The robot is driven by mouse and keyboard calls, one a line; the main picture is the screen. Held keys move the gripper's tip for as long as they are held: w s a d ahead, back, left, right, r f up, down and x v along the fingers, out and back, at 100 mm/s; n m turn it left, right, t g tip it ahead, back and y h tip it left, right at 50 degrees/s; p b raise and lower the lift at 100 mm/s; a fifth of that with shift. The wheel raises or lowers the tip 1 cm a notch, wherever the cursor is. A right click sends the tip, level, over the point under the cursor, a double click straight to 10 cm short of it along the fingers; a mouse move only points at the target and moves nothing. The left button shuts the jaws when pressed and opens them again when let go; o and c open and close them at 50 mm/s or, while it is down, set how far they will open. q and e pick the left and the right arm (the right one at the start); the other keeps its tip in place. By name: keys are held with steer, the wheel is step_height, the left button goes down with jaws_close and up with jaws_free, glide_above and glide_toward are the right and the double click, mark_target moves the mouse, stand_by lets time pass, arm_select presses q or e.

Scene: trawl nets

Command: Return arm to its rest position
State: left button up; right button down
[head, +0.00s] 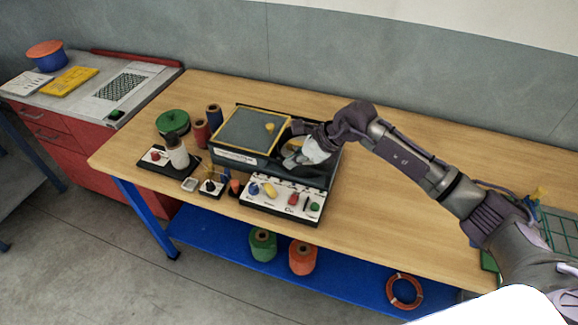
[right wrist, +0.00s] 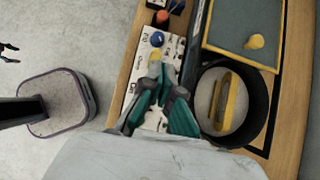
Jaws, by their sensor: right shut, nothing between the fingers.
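My right arm (head: 405,158) reaches in from the right over the bench in the head view. Its gripper (head: 292,163) is by the dark round opening beside the framed panel, above the back edge of the labelled tray. In the right wrist view the teal fingers of the right gripper (right wrist: 164,76) are together, with nothing between them, over the white labelled tray (right wrist: 150,116). A small dark claw-like shape at the left edge of that view may be my left gripper (right wrist: 9,52); it is too small to read.
A black ring-shaped holder (right wrist: 262,108) with a yellow piece (right wrist: 228,95) inside is close right of the fingers. Yarn spools (head: 201,133) and a green reel (head: 172,122) stand left of the yellow-framed panel (head: 250,132). The bench top (head: 390,215) is clear at right.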

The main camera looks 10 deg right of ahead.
arm_select(q)
steer(key=shift+w, duration=0.5)
